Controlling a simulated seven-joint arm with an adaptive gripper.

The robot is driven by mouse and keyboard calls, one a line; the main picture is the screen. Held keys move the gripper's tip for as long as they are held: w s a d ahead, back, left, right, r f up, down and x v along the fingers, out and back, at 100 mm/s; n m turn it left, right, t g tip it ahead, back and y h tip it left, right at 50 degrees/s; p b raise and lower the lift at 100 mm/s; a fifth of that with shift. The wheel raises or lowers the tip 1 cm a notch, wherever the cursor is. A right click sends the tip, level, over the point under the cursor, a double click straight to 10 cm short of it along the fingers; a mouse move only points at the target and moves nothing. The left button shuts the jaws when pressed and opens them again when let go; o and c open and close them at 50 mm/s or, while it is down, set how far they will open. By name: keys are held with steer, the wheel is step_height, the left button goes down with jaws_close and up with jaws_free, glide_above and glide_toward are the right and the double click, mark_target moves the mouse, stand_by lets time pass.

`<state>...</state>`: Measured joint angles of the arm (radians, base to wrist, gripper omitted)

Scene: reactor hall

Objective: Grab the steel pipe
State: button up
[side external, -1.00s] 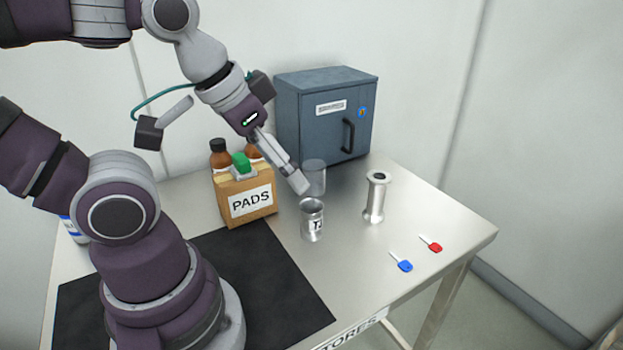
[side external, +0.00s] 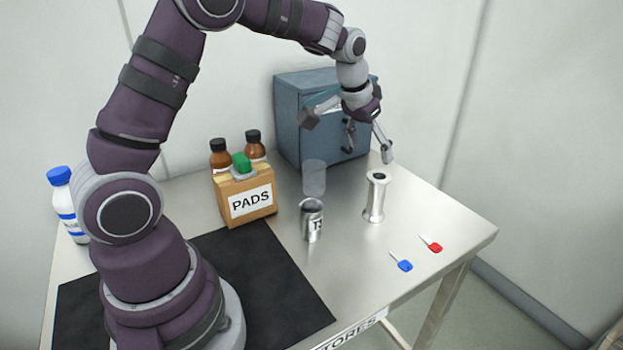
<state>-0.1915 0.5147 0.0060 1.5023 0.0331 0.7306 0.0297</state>
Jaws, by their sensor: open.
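The steel pipe (side external: 374,198) stands upright on the steel table, right of centre. It is a short silver tube with a flange at each end and a dark opening on top. My gripper (side external: 369,155) is open and empty. Its fingers point down, and in the picture they are just above the pipe's top, in front of the blue-grey cabinet. I cannot tell the exact gap in depth, but the fingers do not appear to be around the pipe.
A blue key (side external: 402,264) and red key (side external: 432,244) lie in front. The cabinet (side external: 300,125) stands behind.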

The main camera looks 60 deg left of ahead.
mark_target(378, 177)
steer(key=x, duration=1)
steer(key=shift+w+a, duration=0.1)
steer(key=shift+r, duration=0.1)
jaws_close()
